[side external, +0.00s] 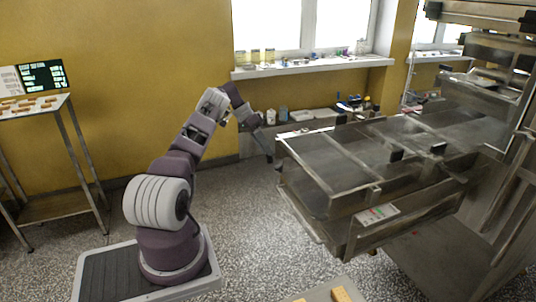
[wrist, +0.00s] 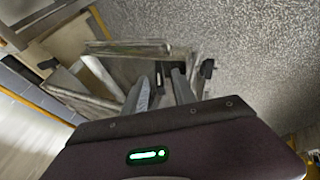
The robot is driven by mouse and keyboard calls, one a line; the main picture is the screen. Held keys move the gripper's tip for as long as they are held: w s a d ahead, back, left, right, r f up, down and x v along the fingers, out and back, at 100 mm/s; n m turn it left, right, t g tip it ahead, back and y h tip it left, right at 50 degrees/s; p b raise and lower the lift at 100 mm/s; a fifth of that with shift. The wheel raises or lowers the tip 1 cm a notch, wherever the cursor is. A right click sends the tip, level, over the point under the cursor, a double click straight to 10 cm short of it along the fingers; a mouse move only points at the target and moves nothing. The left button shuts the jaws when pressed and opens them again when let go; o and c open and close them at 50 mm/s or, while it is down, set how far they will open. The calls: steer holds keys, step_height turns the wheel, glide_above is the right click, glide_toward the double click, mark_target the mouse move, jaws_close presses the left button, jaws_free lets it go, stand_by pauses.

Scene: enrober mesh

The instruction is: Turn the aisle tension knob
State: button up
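The enrober (side external: 330,180) is a grey metal machine with a mesh-topped bed. My gripper (side external: 268,157) hangs beside the near left end of this bed, fingers pointing down. In the wrist view, my gripper (wrist: 160,86) shows two grey fingers spread apart with a gap between them. A dark knob-like part (wrist: 159,72) shows in line with that gap; whether it lies between the fingers or beyond them, I cannot tell. Another black knob-like part (wrist: 207,68) stands just right of the right finger. No label shows which one is the tension knob.
Black clamps (side external: 396,155) stand up from the bed's frame. A control panel (side external: 377,215) is on its near side. A windowsill shelf (side external: 310,66) with small items and a side table (side external: 62,100) stand clear of the arm. Speckled floor (side external: 245,225) is open between arm and machine.

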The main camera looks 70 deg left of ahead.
step_height(320, 180, up, 7)
steer(key=shift+r, duration=0.2)
steer(key=shift+s, duration=0.1)
steer(key=shift+c, duration=0.8)
steer(key=w, duration=0.1)
steer(key=w+d+n+g+y, duration=0.1)
steer(key=w, duration=0.1)
steer(key=shift+d+r+g+y, duration=0.35)
steer(key=shift+r+g+y, duration=0.05)
jaws_close()
steer(key=s+d+r+m+g+y, duration=0.2)
steer(key=d+r+g+y, duration=0.1)
steer(key=d+y, duration=0.75)
steer(key=a+x, duration=0.1)
steer(key=x, duration=1.1)
